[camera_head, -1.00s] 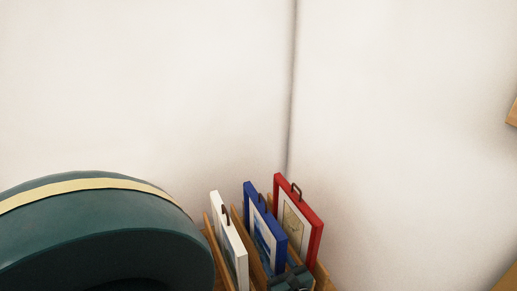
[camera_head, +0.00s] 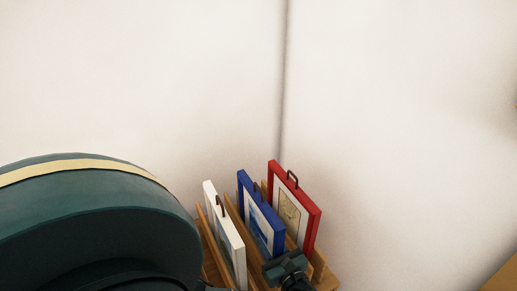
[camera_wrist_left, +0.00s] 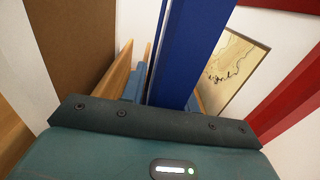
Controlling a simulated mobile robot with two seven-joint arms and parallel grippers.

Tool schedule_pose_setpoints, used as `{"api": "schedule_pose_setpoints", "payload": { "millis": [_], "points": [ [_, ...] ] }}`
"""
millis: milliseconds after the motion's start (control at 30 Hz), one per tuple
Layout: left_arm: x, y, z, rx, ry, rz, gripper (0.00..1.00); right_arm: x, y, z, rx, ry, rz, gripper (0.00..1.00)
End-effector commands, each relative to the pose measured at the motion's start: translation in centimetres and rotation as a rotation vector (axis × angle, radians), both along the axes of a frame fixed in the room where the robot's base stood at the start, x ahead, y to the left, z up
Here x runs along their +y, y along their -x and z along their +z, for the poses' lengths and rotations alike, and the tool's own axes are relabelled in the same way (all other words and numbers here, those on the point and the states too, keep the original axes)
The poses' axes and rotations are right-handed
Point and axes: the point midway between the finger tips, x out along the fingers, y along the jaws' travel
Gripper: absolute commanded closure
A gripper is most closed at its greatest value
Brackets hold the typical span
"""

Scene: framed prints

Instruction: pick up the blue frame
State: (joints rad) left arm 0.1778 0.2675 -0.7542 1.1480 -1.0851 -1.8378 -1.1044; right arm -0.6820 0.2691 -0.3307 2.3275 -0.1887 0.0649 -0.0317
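The blue frame (camera_head: 260,215) stands upright and tilted in a wooden rack (camera_head: 226,238), between a white frame (camera_head: 225,230) and a red frame (camera_head: 297,205). A dark hook tops it. My left gripper (camera_head: 285,264) is at the blue frame's lower near edge, in front of it. In the left wrist view the blue frame (camera_wrist_left: 188,50) runs between the two fingers of the left gripper (camera_wrist_left: 166,94), one on each side. The fingers look apart, with a narrow gap on the left; contact is hard to see. My right gripper is not in view.
The rack's wooden dividers stand close to the gripper, with the white and red frames on either side. White walls meet in a corner behind. A tan edge (camera_head: 502,279) shows at the lower right. Above the frames is free room.

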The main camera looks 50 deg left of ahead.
Motion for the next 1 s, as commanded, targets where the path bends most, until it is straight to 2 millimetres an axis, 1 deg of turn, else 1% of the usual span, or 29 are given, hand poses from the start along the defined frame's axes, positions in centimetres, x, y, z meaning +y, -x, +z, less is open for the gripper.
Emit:
{"api": "schedule_pose_setpoints", "payload": {
  "millis": [33,300,367,833,1000],
  "points": [
    [0.0,0.0,0.0,0.000,0.000,0.000,0.74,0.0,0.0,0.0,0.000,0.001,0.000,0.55],
    [0.0,0.0,0.0,0.000,0.000,0.000,0.96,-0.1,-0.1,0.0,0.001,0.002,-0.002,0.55],
    [0.0,0.0,0.0,0.000,0.000,0.000,1.00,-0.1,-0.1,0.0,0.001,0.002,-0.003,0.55],
    [0.1,-0.1,0.2,-0.003,-0.003,0.001,1.00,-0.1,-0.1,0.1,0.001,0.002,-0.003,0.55],
    [0.1,-0.1,1.2,-0.005,-0.003,0.001,1.00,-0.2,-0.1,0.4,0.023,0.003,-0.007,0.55]
  ]
}}
